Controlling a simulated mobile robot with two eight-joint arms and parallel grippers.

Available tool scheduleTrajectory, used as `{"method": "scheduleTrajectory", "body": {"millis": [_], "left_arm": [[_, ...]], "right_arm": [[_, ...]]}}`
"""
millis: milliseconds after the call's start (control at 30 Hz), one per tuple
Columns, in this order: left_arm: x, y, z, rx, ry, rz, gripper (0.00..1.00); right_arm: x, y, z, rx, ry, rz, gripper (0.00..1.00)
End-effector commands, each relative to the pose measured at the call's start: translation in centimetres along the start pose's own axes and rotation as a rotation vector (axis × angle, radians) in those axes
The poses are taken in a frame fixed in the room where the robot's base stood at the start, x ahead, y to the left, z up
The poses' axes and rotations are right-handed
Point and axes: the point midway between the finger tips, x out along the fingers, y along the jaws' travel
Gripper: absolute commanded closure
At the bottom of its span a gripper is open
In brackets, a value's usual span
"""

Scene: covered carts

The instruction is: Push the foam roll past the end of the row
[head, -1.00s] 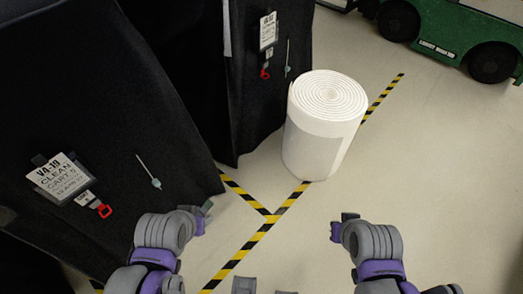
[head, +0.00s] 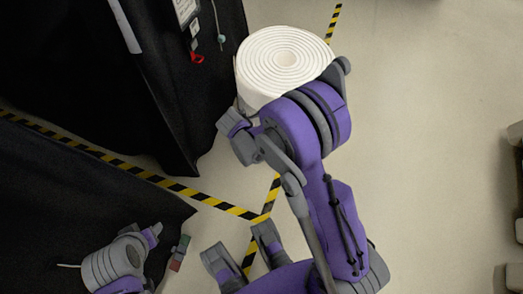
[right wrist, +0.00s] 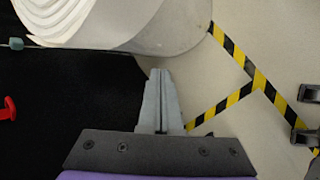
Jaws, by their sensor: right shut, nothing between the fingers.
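The white foam roll (head: 272,62) stands upright on the floor beside the farther black-covered cart (head: 150,90). Its spiral top faces up, and my right arm hides much of its near side. In the right wrist view, the foam roll (right wrist: 180,30) fills the top. My right gripper (right wrist: 161,74) is shut and empty, its tips just below the roll's lower edge in that picture; I cannot tell whether they touch it. My left gripper (head: 168,243) is low at the left, beside the nearer covered cart (head: 90,190) and away from the roll; its finger opening is unclear.
Yellow-black floor tape (head: 190,192) runs between the carts and meets another strip near the roll. Pale floor (head: 430,130) is open to the right. Dark shapes (head: 518,187) stand at the right edge.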

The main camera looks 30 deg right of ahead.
Motion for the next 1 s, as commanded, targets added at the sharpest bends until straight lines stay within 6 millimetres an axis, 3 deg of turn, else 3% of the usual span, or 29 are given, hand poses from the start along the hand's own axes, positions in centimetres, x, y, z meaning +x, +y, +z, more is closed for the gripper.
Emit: {"method": "scheduleTrajectory", "body": {"millis": [33,100,300,400,500,667,867,1000], "left_arm": [[1.7,0.0,0.7,0.0,-0.006,0.0,0.5],[3.1,0.0,1.2,0.0,-0.012,0.0,0.5],[6.9,0.0,2.4,0.0,-0.025,0.0,0.5],[8.3,0.0,2.8,0.0,-0.03,0.0,0.5],[9.3,0.0,3.1,0.0,-0.032,0.0,0.5],[10.0,0.0,3.3,0.0,-0.034,0.0,0.5],[10.4,0.0,3.4,0.0,-0.035,0.0,0.5],[11.1,0.0,3.5,0.0,-0.036,0.0,0.5]], "right_arm": [[4.0,-1.2,-1.4,-0.08,-0.02,0.003,1.0],[8.1,-2.5,-2.8,-0.2,-0.052,0.011,1.0],[19.4,-8.0,-6.1,-0.533,-0.145,0.017,1.0],[23.8,-10.9,-7.2,-0.672,-0.185,0.015,1.0],[26.7,-13.3,-7.9,-0.779,-0.217,0.012,1.0],[29.1,-15.4,-8.3,-0.872,-0.246,0.007,1.0],[30.9,-15.7,-7.9,-0.891,-0.254,0.004,1.0],[33.5,-15.4,-7.4,-0.889,-0.254,0.004,1.0]]}}
